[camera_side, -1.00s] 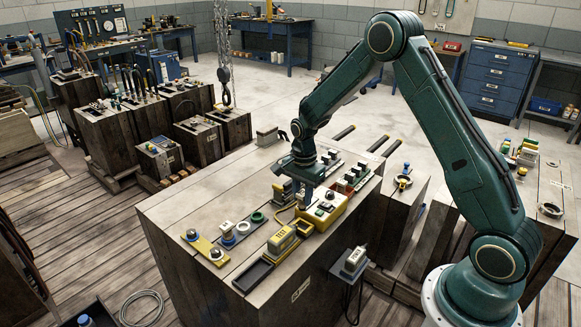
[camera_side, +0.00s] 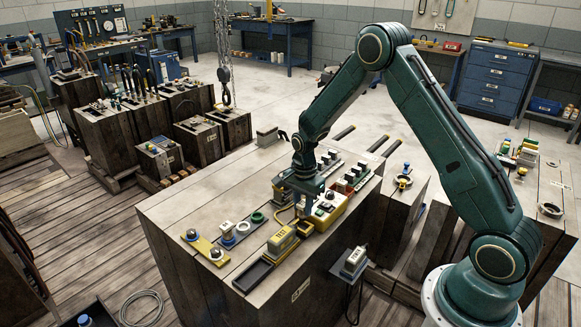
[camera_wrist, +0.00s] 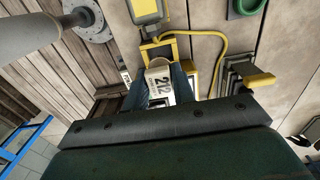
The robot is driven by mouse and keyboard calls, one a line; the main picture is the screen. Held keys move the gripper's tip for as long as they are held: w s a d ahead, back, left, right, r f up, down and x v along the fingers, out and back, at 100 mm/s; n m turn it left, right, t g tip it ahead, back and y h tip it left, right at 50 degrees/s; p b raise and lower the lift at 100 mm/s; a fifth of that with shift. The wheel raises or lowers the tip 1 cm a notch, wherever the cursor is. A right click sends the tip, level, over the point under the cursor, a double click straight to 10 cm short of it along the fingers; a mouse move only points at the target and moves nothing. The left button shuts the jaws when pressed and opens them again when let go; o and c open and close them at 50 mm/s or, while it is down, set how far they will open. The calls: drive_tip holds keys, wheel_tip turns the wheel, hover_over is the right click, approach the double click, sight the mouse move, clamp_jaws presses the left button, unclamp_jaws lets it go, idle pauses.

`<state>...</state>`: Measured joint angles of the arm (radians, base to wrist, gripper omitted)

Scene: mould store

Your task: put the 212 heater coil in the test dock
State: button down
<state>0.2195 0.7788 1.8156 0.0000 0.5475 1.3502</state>
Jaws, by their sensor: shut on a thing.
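My gripper (camera_side: 301,207) points down at the left side of the yellow test dock (camera_side: 328,211) on the wooden bench. In the wrist view my gripper (camera_wrist: 161,88) is shut on the 212 heater coil (camera_wrist: 160,84), a pale block whose label reads 212. A yellow part of the dock (camera_wrist: 164,50) shows just beyond the coil, with a yellow cable leaving it. The coil's lower end is hidden, so I cannot tell whether it is seated or just above the dock. In the side view the fingers mostly cover the coil.
A rack of coloured parts (camera_side: 352,177) is close on the right.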

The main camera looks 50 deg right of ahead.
sight(303, 213)
drive_tip(key=shift+f, duration=1)
drive_tip(key=shift+f, duration=0.85)
idle(1.8)
drive_tip(key=c, duration=0.7)
unclamp_jaws()
drive_tip(key=shift+r, duration=0.1)
drive_tip(key=shift+r, duration=3.65)
